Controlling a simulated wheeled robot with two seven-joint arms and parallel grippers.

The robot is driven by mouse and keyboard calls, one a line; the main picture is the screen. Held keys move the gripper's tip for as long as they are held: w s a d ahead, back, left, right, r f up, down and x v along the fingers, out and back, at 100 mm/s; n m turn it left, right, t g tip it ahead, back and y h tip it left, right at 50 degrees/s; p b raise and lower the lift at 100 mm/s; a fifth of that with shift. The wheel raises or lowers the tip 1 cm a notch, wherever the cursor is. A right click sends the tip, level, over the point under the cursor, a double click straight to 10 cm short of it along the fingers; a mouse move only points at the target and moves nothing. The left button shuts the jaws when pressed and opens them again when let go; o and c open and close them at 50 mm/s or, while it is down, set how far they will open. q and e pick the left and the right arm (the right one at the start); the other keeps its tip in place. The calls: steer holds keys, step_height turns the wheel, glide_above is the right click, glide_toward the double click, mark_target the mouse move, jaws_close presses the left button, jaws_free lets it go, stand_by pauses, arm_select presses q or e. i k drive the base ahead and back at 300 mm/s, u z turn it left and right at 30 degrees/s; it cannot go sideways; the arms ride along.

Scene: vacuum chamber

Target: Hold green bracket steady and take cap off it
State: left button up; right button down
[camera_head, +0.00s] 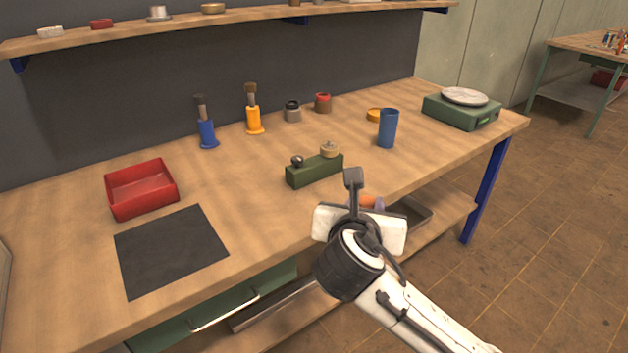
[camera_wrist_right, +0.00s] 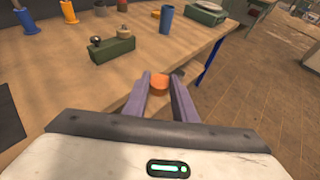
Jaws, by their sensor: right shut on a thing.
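The green bracket (camera_head: 315,171) is a long block lying on the workbench, with a dark round knob (camera_head: 297,161) on its left end and a tan round cap (camera_head: 329,150) on its right end. It also shows in the right wrist view (camera_wrist_right: 113,51). My right gripper (camera_wrist_right: 160,84) is shut on a small orange thing (camera_wrist_right: 160,78), held apart from the bracket, near the bench's front edge. In the head view the orange thing (camera_head: 368,201) is partly hidden by my wrist. I cannot tell if it is a cap. My left gripper is not in view.
A blue cup (camera_head: 388,128) and a green scale (camera_head: 461,111) stand right of the bracket. A red bin (camera_head: 142,190) and a dark mat (camera_head: 170,251) lie at left. Blue and orange bottle-like holders (camera_head: 254,119) stand behind. Bench top around the bracket is clear.

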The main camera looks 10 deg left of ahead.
mark_target(314, 169)
steer(key=z, duration=0.3)
steer(key=k, duration=0.4)
steer(key=z, duration=0.1)
steer(key=i, duration=1.1)
steer(key=u, duration=1.3)
steer(key=i, duration=0.35)
steer(key=u, duration=0.4)
